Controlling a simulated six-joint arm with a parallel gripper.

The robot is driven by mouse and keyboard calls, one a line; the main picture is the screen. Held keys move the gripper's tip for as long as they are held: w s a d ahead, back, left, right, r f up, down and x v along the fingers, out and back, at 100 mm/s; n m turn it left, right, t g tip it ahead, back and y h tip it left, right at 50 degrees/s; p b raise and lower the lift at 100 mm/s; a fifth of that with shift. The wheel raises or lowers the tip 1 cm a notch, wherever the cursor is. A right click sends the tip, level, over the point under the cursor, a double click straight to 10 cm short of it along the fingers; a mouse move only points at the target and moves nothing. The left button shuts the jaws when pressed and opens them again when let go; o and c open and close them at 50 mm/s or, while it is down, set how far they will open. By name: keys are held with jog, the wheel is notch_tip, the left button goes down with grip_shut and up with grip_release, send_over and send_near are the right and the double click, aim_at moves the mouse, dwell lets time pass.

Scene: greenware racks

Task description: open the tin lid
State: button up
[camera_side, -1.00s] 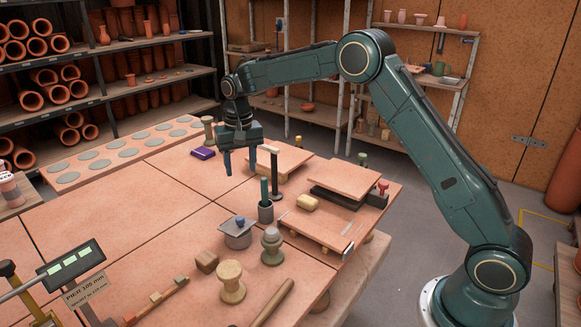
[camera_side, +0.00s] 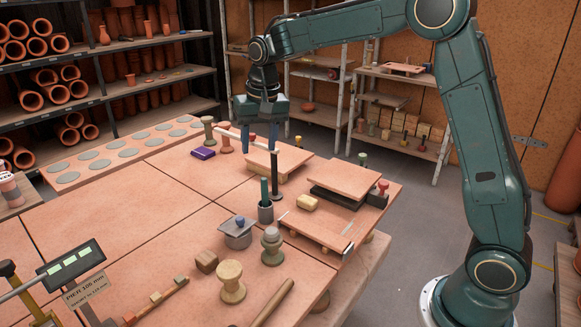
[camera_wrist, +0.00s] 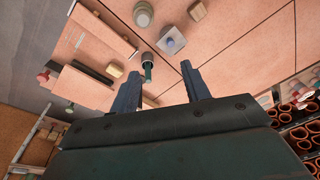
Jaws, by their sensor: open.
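The tin is a small grey box (camera_side: 238,241) at the middle of the table in the side view. Its flat lid with a blue knob (camera_side: 240,222) sits on top. In the wrist view the lid (camera_wrist: 173,40) shows near the top, beyond the fingertips, with its knob upward. My gripper (camera_side: 260,143) is open and empty. It hangs above the far part of the table, behind the tin and well apart from it. Its two spread fingers (camera_wrist: 160,72) show in the wrist view.
A dark upright post with a pale arm (camera_side: 275,175) stands close to my fingers. A grey cup holding a green-handled tool (camera_side: 265,212) stands just behind the tin. Wooden spools (camera_side: 231,283) stand in front. Raised boards (camera_side: 320,230) lie to the right.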

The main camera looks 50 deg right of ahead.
jog(key=shift+s+r, duration=0.25)
jog(key=shift+s, duration=0.05)
jog(key=g, duration=0.2)
send_over(240, 218)
notch_tip(240, 218, down, 14)
jog(key=shift+w+a+f+n, duration=0.1)
jog(key=shift+a+f+n, duration=0.05)
jog(key=shift+a+n, duration=0.2)
jog(key=shift+f, duration=0.15)
jog(key=f, duration=1.3)
jog(key=shift+d+f, duration=0.25)
